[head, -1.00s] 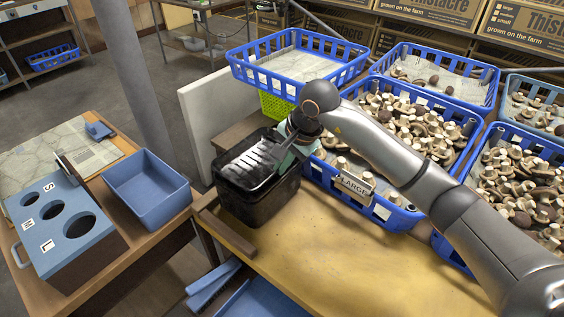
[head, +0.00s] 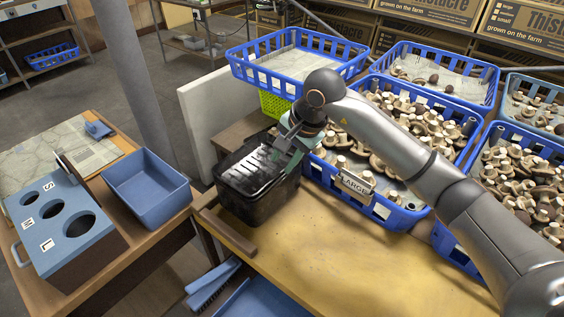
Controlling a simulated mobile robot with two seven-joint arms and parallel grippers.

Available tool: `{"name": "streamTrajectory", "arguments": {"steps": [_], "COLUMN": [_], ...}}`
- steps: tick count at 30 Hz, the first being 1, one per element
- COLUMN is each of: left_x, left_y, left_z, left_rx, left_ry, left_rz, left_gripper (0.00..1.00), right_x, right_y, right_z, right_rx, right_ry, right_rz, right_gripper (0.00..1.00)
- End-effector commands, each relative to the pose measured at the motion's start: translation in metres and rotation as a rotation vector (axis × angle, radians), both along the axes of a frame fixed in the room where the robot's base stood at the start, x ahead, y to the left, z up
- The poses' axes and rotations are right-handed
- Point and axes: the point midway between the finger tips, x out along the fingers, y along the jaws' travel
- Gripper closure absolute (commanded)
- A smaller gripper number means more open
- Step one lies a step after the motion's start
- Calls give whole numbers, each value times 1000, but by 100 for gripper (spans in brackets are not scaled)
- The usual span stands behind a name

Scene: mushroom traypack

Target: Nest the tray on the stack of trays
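Black trays (head: 238,197) sit in a nested stack at the left end of the yellowish table, beside the blue mushroom crates. The stack's top is open and glossy inside, and the separate rims are hard to tell apart. My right gripper (head: 283,152) is at the far right rim of the top tray, pointing down and to the left. Its teal fingers are at or over that rim. The picture is too small to show whether they pinch it. My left gripper is out of view.
A blue crate of mushrooms marked LARGE (head: 386,210) stands just right of the stack. An empty-looking blue crate (head: 262,80) is behind. A blue bin (head: 150,200) and a holed sorting box (head: 60,235) are on the left table. The front of the yellowish table (head: 330,250) is clear.

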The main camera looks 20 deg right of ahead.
Motion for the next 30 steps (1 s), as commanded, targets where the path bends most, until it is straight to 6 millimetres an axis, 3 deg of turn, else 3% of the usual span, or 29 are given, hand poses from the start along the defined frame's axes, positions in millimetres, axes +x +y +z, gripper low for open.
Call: {"name": "streamTrajectory", "arguments": {"steps": [6, 13, 18, 30], "left_x": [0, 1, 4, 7], "left_y": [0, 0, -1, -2], "left_z": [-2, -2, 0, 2], "left_rx": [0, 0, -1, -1], "left_ry": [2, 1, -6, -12], "left_rz": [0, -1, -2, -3], "left_gripper": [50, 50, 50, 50], "right_x": [-14, -27, -32, -33], "right_y": [-11, -18, -21, -21], "right_z": [47, 84, 96, 97], "right_rx": [-1, 0, -1, 0], "right_ry": [-7, -5, -2, 0], "right_rz": [-1, 0, 1, 1], "right_gripper": [64, 64, 64, 64]}}
